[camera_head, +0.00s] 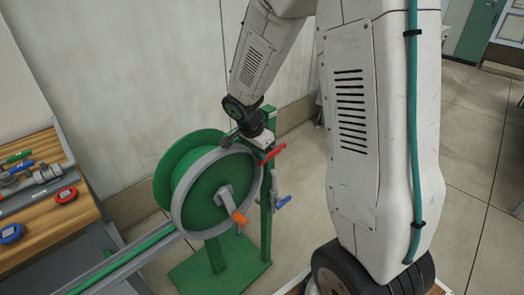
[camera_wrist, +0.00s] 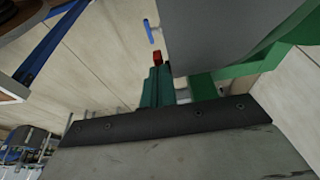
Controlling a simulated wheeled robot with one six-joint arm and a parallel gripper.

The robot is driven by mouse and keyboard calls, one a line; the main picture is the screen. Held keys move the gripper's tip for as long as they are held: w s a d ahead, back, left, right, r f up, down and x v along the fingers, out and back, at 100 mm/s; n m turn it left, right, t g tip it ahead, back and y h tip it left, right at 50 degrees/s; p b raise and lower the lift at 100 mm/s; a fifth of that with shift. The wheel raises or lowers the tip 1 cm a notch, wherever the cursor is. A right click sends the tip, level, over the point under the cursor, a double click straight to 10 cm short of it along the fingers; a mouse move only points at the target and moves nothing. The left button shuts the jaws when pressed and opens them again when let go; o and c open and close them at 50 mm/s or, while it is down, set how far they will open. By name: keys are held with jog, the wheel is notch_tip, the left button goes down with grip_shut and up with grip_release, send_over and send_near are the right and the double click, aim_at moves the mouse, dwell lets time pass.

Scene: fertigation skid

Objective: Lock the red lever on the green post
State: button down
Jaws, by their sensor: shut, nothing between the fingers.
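The green post (camera_head: 266,215) stands upright beside the reel. The red lever (camera_head: 272,154) sits near the post's top, its handle sticking out to the right and slightly up. In the wrist view only a small red end of the lever (camera_wrist: 157,57) shows, just beyond my fingertips. My gripper (camera_head: 262,142) is at the top of the post, close above the red lever; I cannot tell whether they touch. In the wrist view my teal fingers (camera_wrist: 156,80) are together and empty. The lever's pivot is mostly hidden.
A green reel (camera_head: 205,190) with a grey rim and orange crank handle (camera_head: 239,217) stands directly left of the post. A blue lever (camera_head: 283,202) sits lower on the post. A wooden bench (camera_head: 45,225) with tools is at left. Floor right of the post is open.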

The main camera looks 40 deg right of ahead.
jog(key=shift+s+a+f, duration=0.3)
jog(key=shift+a+f, duration=0.1)
jog(key=shift+f, duration=0.15)
notch_tip(320, 180, up, 5)
jog(key=a, duration=0.3)
jog(key=a+r, duration=0.1)
jog(key=a, duration=0.2)
jog(key=s+a, duration=0.1)
jog(key=a, duration=0.2)
jog(key=shift+a+r, duration=0.3)
jog(key=shift+w, duration=0.1)
